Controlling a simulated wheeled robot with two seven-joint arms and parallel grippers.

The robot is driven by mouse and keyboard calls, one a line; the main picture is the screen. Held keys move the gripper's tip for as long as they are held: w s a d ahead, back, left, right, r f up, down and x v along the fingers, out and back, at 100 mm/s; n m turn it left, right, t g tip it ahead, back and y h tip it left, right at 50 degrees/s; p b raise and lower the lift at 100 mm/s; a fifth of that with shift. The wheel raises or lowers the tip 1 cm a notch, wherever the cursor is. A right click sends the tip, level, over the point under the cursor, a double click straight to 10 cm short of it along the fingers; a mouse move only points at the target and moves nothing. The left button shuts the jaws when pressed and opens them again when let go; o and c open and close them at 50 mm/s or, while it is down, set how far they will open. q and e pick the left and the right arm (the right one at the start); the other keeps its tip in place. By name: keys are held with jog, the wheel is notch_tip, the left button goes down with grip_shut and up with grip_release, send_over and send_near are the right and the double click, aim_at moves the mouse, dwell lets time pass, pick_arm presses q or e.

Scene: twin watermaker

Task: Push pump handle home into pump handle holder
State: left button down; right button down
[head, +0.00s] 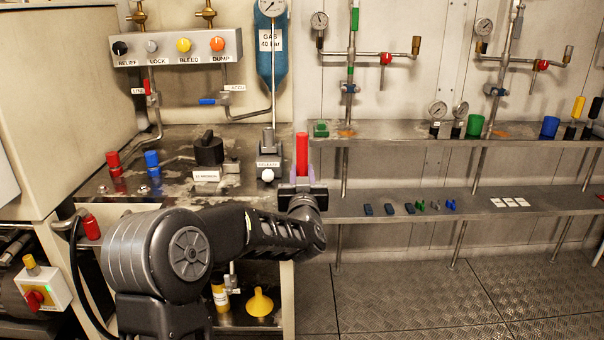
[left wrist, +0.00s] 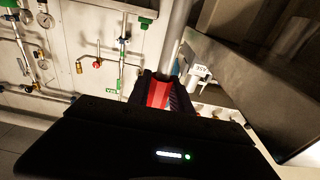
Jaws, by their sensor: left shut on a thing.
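My left gripper (head: 302,185) is shut on the red pump handle (head: 302,152), which stands upright above the jaws in the head view. In the left wrist view the red handle (left wrist: 158,93) lies between the dark fingers, and a grey metal tube (left wrist: 181,30) shows just beyond it. A grey metal fitting (head: 268,138) with a white label stands on the bench left of the handle. It may be the pump handle holder, but I cannot tell for sure. The gripper hides the handle's lower end. My right gripper is not in view.
A blue gas cylinder (head: 272,60) hangs behind. A lower shelf (head: 470,203) with small parts lies to the right. The floor at right is clear.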

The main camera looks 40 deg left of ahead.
pick_arm(q)
jog(key=shift+f+b, duration=0.9)
jog(key=shift+f, duration=0.15)
jog(key=c, duration=1.1)
grip_release()
jog(key=shift+f, duration=0.1)
jog(key=shift+f, duration=0.1)
jog(key=v, duration=0.8)
jog(key=shift+p, duration=0.4)
jog(key=shift+w+r, duration=0.1)
jog(key=shift+r, duration=0.15)
